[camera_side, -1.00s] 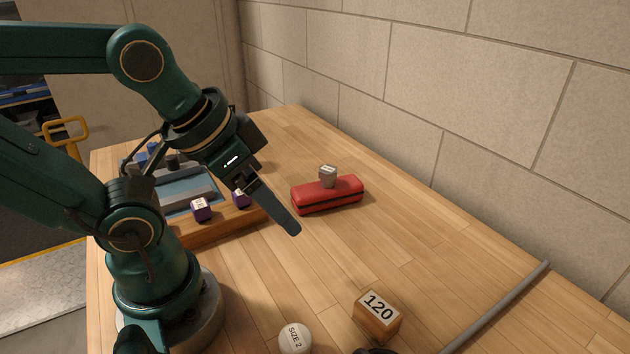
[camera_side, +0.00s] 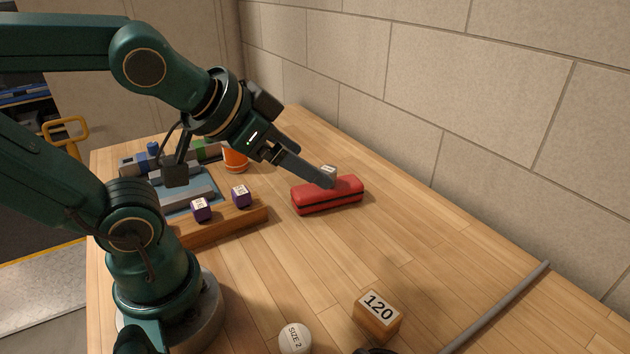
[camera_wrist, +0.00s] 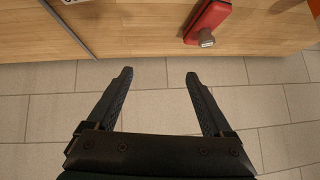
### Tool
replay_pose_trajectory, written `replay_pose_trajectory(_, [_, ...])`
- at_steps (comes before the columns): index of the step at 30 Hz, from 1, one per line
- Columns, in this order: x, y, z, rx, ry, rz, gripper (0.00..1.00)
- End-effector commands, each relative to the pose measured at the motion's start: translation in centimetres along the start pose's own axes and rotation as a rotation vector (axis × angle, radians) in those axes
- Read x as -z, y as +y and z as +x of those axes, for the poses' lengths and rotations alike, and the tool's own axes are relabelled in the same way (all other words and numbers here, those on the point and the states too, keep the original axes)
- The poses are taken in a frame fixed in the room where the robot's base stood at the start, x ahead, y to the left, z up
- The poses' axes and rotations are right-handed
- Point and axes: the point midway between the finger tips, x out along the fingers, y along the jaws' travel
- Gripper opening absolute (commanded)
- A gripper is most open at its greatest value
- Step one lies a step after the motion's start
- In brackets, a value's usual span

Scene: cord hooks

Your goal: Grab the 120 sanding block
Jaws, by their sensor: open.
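The 120 sanding block (camera_side: 377,316) is a small wooden block with a white label reading 120 on top. It sits on the wooden bench near the front in the side view. In the wrist view only a sliver of a pale labelled thing shows at the top left edge, and I cannot tell if it is the block. My gripper (camera_wrist: 159,75) is open and empty. In the side view my gripper (camera_side: 328,180) is raised well behind the block, its fingers overlapping the red case in the picture.
A red case (camera_side: 330,198) with a grey piece (camera_side: 328,170) on it lies behind the block. A ball marked SIZE 2 (camera_side: 295,339) is left of the block, a grey rod (camera_side: 500,305) right. A wooden-edged tray (camera_side: 240,220) with purple cubes is at left. A stone wall bounds the bench.

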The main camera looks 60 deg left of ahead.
Motion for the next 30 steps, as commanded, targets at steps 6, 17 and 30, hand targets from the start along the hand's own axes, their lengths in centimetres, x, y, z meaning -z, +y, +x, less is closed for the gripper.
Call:
replay_pose_trajectory(6, [9.6, -1.5, 2.5, 0.096, 0.362, 0.302, 0.85])
replay_pose_trajectory(17, [11.2, 6.6, 9.3, -0.323, 0.626, 0.819, 0.85])
replay_pose_trajectory(30, [-4.2, 11.7, 11.7, -1.161, 0.514, 0.838, 0.85])
